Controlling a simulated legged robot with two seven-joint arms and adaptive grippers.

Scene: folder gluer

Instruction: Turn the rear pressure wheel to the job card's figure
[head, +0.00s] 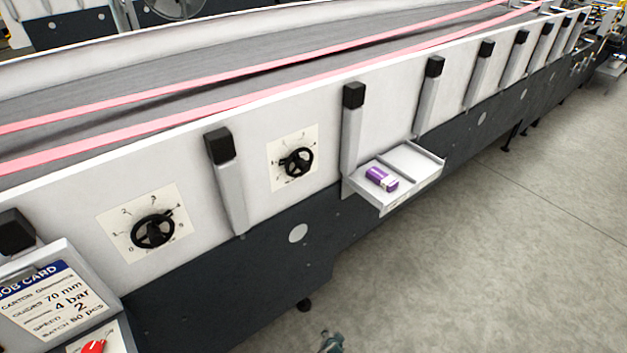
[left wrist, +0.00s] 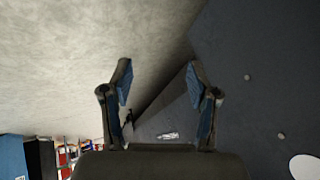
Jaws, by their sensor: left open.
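Two black hand wheels sit on white dial plates on the machine's side in the head view. The nearer wheel (head: 153,231) has a scale from 0 to 5; the farther wheel (head: 297,162) has a smaller-looking dial. I cannot read either setting surely, or tell which is the rear pressure wheel. The job card (head: 55,298) at lower left shows 70 mm, 4 bar and 2. My left gripper (left wrist: 159,76) is open and empty in the left wrist view, beside the dark lower panel. A small gripper-like tip shows at the head view's bottom edge. My right gripper is not identifiable.
Black-capped posts (head: 228,175) stand out along the side. A red part (head: 93,346) lies below the card. The grey floor (head: 500,260) at right is clear.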

